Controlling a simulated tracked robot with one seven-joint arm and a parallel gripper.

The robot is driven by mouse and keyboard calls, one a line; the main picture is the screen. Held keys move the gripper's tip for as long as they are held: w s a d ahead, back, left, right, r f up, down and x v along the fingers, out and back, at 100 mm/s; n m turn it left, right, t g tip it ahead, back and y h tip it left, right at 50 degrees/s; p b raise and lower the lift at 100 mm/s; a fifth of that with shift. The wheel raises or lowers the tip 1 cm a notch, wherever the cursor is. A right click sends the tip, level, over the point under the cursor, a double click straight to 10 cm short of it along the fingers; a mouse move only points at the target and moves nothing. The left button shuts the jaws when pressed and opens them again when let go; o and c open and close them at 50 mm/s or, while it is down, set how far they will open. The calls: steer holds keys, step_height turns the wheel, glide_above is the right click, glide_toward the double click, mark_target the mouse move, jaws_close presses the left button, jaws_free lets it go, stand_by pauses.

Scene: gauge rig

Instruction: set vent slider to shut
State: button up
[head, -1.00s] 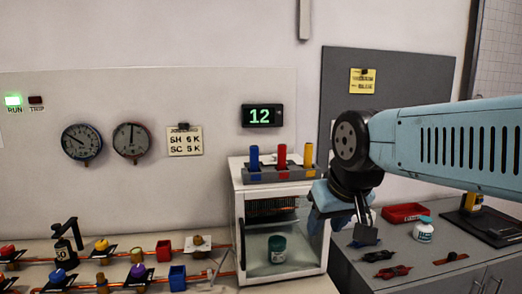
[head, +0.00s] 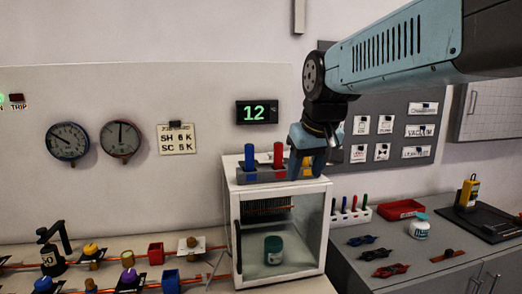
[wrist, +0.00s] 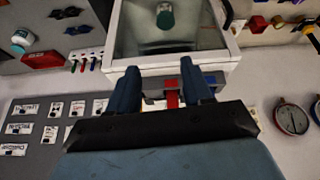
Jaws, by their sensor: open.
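I cannot clearly pick out the vent slider in either view. The white glass-fronted cabinet (head: 232,275) has a dark slotted panel (head: 266,205) and a copper-coloured rod near its top. My gripper (head: 310,172) is over the cabinet's top right, beside a rack of coloured cylinders. A blue cylinder (head: 250,158) and a red cylinder (head: 278,157) show to its left; a yellow one (head: 307,163) is mostly hidden by the gripper. In the wrist view my gripper (wrist: 158,78) has its fingers apart, with the red cylinder (wrist: 172,96) beyond the gap. I see nothing held.
A teal-capped jar (head: 274,250) stands inside the cabinet. Valves and pipes (head: 128,280) fill the left bench. Gauges (head: 68,141) hang on the wall.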

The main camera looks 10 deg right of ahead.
steer(key=w+r+n, duration=0.1)
steer(key=w+r, duration=0.5)
steer(key=w, duration=0.7)
steer(key=n+g+y, duration=0.1)
steer(key=n, duration=0.1)
glide_toward(270, 152)
steer(key=x, duration=0.8)
steer(key=shift+w+f, duration=0.25)
steer(key=shift+f, duration=0.1)
steer(key=shift+d, duration=0.1)
jaws_close()
